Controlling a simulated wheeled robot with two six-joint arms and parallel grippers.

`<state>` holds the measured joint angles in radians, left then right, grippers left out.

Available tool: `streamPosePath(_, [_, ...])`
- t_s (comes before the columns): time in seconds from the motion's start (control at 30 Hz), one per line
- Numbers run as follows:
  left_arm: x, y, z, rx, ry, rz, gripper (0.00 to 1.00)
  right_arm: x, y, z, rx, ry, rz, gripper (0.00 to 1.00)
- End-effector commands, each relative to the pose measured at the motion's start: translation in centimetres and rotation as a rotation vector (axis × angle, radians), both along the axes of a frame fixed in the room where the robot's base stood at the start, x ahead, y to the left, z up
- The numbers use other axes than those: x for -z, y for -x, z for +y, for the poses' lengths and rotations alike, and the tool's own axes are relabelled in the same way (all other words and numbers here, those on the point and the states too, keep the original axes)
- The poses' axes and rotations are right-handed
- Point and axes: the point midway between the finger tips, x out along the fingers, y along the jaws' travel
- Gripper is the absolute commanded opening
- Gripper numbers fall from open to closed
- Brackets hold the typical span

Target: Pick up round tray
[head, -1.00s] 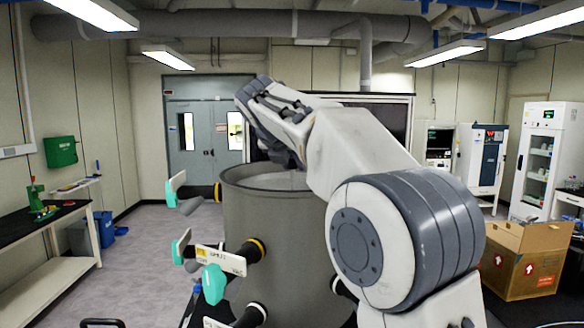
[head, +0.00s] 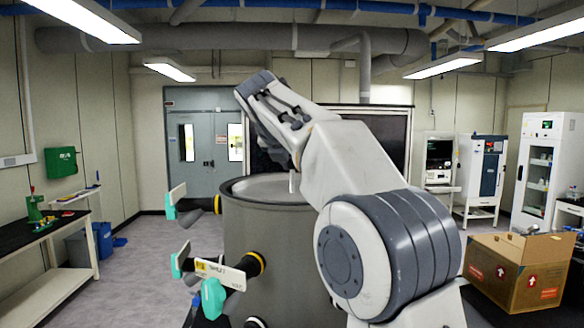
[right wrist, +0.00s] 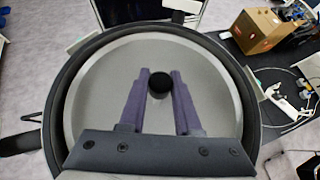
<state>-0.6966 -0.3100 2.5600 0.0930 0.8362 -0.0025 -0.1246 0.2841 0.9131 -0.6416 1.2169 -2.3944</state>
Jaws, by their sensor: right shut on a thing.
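The round tray is a pale grey disc (right wrist: 110,75) with a black round knob (right wrist: 159,84) at its middle. In the right wrist view it fills the centre, inside a dark ring. In the head view the tray (head: 265,190) shows as a pale surface at the top of a big grey drum (head: 262,240). My right gripper (right wrist: 160,90) points down over the tray, with its two purple fingers on either side of the knob, and is shut on it. In the head view the right arm hides part of the drum and the fingertips. My left gripper is out of view.
Black ports with teal and white handles (head: 212,297) stick out from the drum's left side. An open cardboard box (head: 518,280) stands at the right. A workbench (head: 40,250) is at the left. Open floor (head: 150,265) lies between the bench and the drum.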

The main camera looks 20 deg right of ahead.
Motion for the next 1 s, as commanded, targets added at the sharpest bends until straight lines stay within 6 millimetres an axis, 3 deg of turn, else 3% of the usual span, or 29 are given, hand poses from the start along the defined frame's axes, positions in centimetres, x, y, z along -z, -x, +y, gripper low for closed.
streamPosePath(1.0, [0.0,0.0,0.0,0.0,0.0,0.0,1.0,-3.3,-0.1,0.0,0.002,0.001,-0.005,0.0])
